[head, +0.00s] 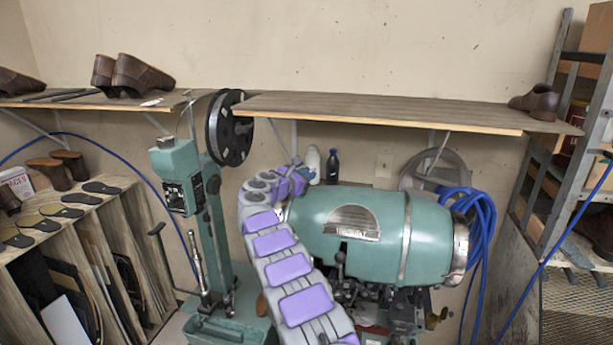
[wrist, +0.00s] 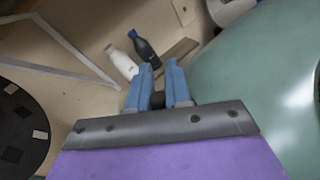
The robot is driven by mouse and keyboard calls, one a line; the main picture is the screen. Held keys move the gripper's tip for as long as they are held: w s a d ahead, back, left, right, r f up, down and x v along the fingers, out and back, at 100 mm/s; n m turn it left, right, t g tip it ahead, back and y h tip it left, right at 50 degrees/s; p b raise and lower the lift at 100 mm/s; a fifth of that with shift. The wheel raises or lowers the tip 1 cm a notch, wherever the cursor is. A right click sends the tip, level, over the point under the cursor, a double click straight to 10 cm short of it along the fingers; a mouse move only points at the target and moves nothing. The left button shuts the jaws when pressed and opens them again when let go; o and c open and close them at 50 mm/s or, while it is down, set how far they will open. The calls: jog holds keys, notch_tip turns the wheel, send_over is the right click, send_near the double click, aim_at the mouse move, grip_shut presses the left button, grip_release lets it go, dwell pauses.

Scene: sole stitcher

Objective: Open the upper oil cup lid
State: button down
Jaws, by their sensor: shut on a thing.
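My gripper (wrist: 159,80) shows in the wrist view with its two blue fingers a short way apart, beside the green sewing machine body (wrist: 238,75). A small dark brown part (wrist: 158,98) sits between the fingers near their base, and they are shut on it. It may be the upper oil cup lid, but its shape is too hidden to be sure. In the head view my arm reaches up to the left end of the green machine body (head: 350,225) and bends over behind it. My fingers and the lid cannot be made out there.
A white bottle (head: 312,162) and a dark bottle (head: 332,166) stand behind the machine. A wooden shelf (head: 390,108) runs above it. A green post with a black reel (head: 229,128) stands to the left. Blue hose (head: 480,215) hangs at the right.

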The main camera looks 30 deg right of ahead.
jog(key=m, duration=0.1)
jog(key=m+y, duration=0.2)
jog(key=shift+s+d+r+m+t+b, duration=0.1)
jog(key=shift+s+d+m+t+b, duration=0.2)
jog(key=shift+s, duration=0.1)
jog(key=m, duration=0.1)
jog(key=m+t+y+b, duration=0.1)
jog(key=shift+s+d+m, duration=0.3)
jog(key=shift+s, duration=0.05)
jog(key=shift+s+d+f+m+t+y+b, duration=0.2)
jog(key=shift+f+m+t+y+b, duration=0.05)
jog(key=shift+m+y+b, duration=0.3)
jog(key=shift+s+d+f+m+t+y+b, duration=0.15)
jog(key=shift+s+f+m+t+y+b, duration=0.2)
jog(key=shift+m, duration=0.3)
jog(key=shift+d+m+t+y+b, duration=0.25)
jog(key=shift+m+t+y+b, duration=0.3)
jog(key=shift+m+b, duration=0.5)
jog(key=shift+s+f+m, duration=0.1)
jog(key=shift+m, duration=0.15)
jog(key=c, duration=1.1)
grip_release()
jog(key=shift+a+r, duration=0.1)
jog(key=shift+r, duration=0.1)
jog(key=shift+s, duration=0.1)
jog(key=shift+s+a, duration=0.15)
jog(key=b+v, duration=0.3)
jog(key=v, duration=1.4)
